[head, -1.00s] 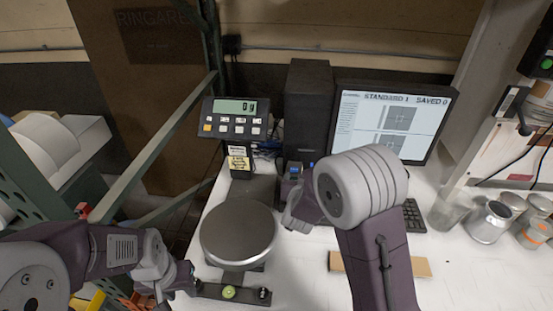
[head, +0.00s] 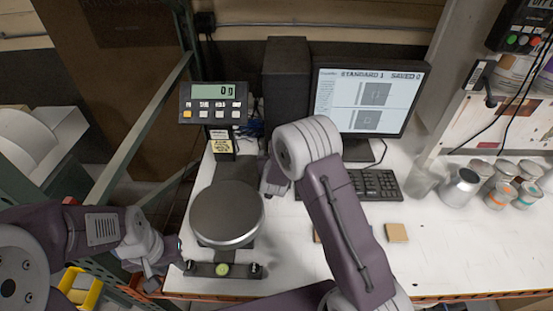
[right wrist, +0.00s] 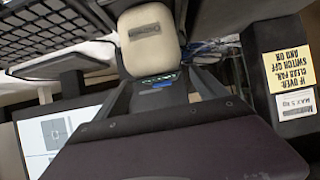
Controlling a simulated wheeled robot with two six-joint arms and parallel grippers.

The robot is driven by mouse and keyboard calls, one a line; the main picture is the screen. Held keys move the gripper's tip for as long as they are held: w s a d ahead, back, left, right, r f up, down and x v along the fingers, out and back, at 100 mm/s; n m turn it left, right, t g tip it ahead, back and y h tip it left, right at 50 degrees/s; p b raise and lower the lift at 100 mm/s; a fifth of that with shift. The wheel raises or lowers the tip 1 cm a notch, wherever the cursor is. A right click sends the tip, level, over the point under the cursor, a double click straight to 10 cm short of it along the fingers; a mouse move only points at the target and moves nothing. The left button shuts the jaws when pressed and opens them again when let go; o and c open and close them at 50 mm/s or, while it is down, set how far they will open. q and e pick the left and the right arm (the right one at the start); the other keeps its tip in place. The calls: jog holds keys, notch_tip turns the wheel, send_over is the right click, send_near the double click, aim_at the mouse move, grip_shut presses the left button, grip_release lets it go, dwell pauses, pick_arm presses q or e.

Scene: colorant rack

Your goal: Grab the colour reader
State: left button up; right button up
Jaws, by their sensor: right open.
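A cream, rounded device (right wrist: 150,40), which looks like the colour reader, shows in the right wrist view. Its dark lower end has a small blue and green patch. My right gripper (right wrist: 165,95) is open, with its dark fingers on either side of this device; I cannot tell whether they touch it. In the head view, my right wrist hides most of that gripper (head: 271,182) and I cannot make out the device. My left gripper (head: 165,262) is low at the left, beside the scale's front bar; its jaw opening is unclear.
A round scale (head: 227,213) with a display (head: 213,103) stands left of my right arm. A monitor (head: 370,100), dark tower (head: 285,90) and keyboard (head: 375,186) are behind. Cans (head: 460,188) and a tan block (head: 397,232) are at right. The front right worktop is clear.

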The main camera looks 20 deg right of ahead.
jog(key=shift+x, duration=1.2)
jog(key=shift+w+f, duration=0.2)
jog(key=shift+w, duration=0.05)
jog(key=shift+s+r, duration=0.2)
jog(key=shift+s, duration=0.05)
jog(key=c, duration=1.3)
grip_shut()
pick_arm(q)
jog(key=shift+w+r, duration=0.15)
jog(key=shift+w, duration=0.1)
pick_arm(e)
jog(key=shift+w, duration=0.2)
jog(key=shift+r, duration=0.1)
